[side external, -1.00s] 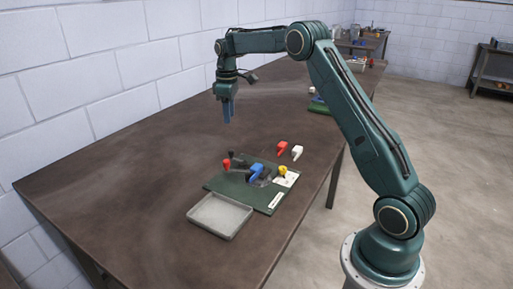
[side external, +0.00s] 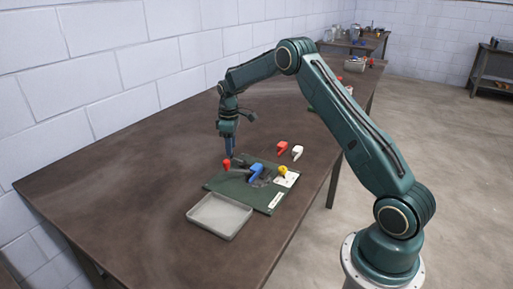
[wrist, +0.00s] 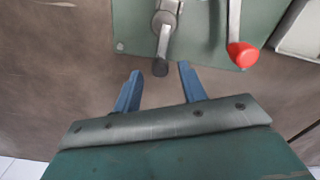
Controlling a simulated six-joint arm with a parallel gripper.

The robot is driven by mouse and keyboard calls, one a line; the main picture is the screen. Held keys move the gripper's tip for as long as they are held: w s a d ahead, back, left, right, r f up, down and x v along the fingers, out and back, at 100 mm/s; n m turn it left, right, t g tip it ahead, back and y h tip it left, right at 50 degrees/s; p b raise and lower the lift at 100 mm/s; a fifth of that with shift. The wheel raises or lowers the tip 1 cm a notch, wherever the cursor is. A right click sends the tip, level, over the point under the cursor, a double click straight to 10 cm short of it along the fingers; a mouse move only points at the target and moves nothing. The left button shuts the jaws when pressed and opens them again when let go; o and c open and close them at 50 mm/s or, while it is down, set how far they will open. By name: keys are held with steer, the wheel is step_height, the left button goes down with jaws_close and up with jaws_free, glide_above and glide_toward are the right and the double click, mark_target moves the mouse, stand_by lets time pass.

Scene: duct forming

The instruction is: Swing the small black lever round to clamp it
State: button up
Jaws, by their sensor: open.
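In the side view my gripper (side external: 230,154) points down at the back left corner of the plate (side external: 238,196) and mostly hides the lever.
A red-knobbed lever (wrist: 242,53) stands close to the right of my gripper in the wrist view. A blue part (side external: 256,171) and a yellow knob (side external: 283,171) are on the plate. Red (side external: 282,148) and white (side external: 297,152) pieces lie behind. A grey tray (side external: 220,230) is in front.

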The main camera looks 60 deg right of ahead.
steer(key=shift+f, duration=0.65)
jaws_close()
